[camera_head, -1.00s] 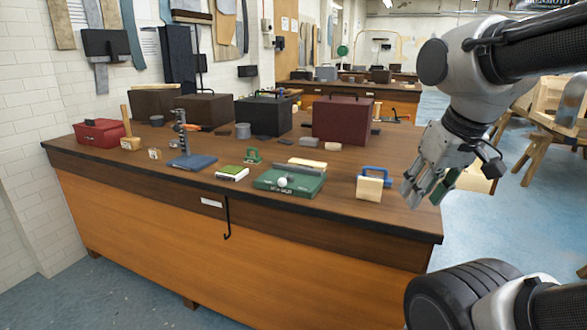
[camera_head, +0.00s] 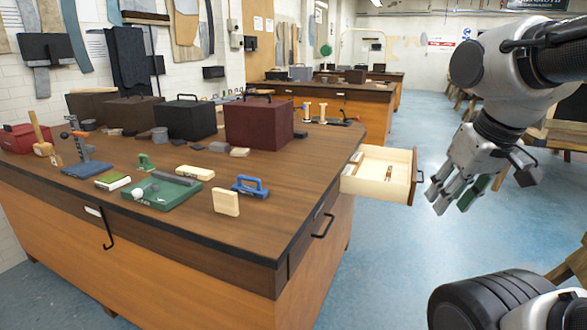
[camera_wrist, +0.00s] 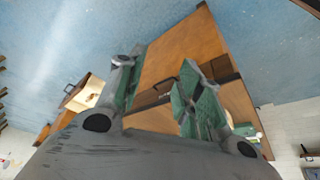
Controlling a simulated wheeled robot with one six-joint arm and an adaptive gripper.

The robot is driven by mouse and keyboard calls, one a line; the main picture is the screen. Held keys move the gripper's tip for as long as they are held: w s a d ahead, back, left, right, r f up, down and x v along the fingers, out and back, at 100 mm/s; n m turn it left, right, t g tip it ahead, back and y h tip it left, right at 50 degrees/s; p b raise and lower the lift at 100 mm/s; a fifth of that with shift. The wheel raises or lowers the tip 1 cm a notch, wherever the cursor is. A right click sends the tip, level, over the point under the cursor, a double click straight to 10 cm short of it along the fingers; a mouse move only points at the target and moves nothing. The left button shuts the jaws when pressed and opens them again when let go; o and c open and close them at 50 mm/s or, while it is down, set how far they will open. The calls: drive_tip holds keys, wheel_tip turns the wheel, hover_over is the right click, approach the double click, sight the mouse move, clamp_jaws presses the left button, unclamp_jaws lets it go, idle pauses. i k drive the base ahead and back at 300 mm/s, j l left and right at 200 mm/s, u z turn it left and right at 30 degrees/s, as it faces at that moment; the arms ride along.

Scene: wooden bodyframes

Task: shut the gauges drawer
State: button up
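An open drawer (camera_head: 376,181) sticks out from the right end of the wooden bench (camera_head: 228,262). Its inside is pale wood with a few small items in it, and its dark handle (camera_head: 420,177) is on its right-hand front. I cannot read any label that names it. My gripper (camera_head: 454,192) hangs in the air to the right of the handle, apart from it, closer to the camera. In the wrist view the two green-padded fingers (camera_wrist: 158,98) are spread with nothing between them. The open drawer also shows there at the left (camera_wrist: 86,94).
A second drawer handle (camera_head: 323,226) is on the near part of the bench end, its drawer closed. A green tray (camera_head: 160,192), a blue-handled tool (camera_head: 250,187) and dark boxes (camera_head: 259,123) stand on the bench. The blue floor (camera_head: 385,265) right of the bench is clear.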

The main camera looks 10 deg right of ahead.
sight(364, 175)
drive_tip(key=i+l, duration=0.1)
drive_tip(key=l, duration=0.3)
drive_tip(key=i+l, duration=0.1)
drive_tip(key=l, duration=0.3)
drive_tip(key=i+l, duration=0.1)
drive_tip(key=l, duration=0.3)
drive_tip(key=i+l, duration=0.1)
drive_tip(key=l, duration=0.3)
drive_tip(key=i+l+z, duration=0.1)
drive_tip(key=l, duration=0.35)
drive_tip(key=i+l, duration=0.15)
drive_tip(key=l, duration=0.25)
drive_tip(key=i+l, duration=0.1)
drive_tip(key=l, duration=0.3)
